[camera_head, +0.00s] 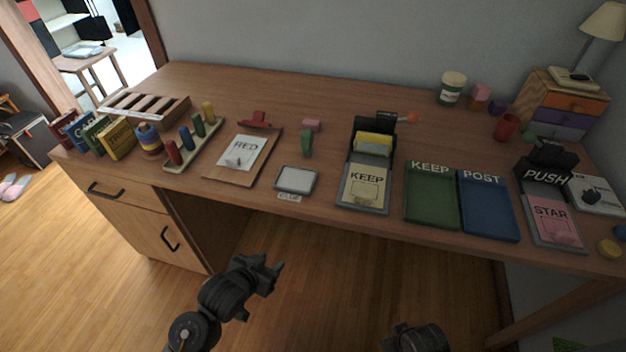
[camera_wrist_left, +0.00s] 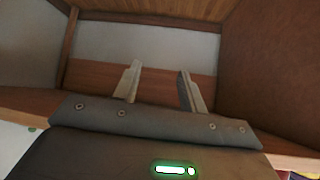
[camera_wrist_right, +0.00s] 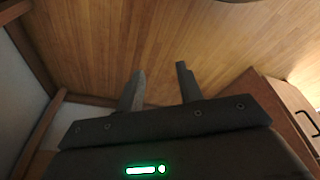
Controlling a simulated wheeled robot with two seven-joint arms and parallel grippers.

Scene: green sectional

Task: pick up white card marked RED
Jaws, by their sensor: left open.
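The white card marked RED (camera_head: 243,147) lies flat on a brown clipboard (camera_head: 224,177) on the desk, left of centre. A small grey item lies on the card's lower part; I cannot tell what it is. My left gripper (camera_head: 272,264) is in front of the desk and below its top, well apart from the card. It is open and empty in the left wrist view (camera_wrist_left: 158,72). My right gripper shows in the right wrist view (camera_wrist_right: 160,70) with its fingers apart and nothing between them. In the head view, only part of the right wrist shows at the bottom edge.
A white-topped pad (camera_head: 296,180) and a KEEP stand (camera_head: 366,188) are right of the clipboard. A peg rack (camera_head: 194,146) stands to its left. Green (camera_head: 431,205) and blue (camera_head: 488,213) trays lie further right. The desk's front edge (camera_head: 330,211) lies between my grippers and the card.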

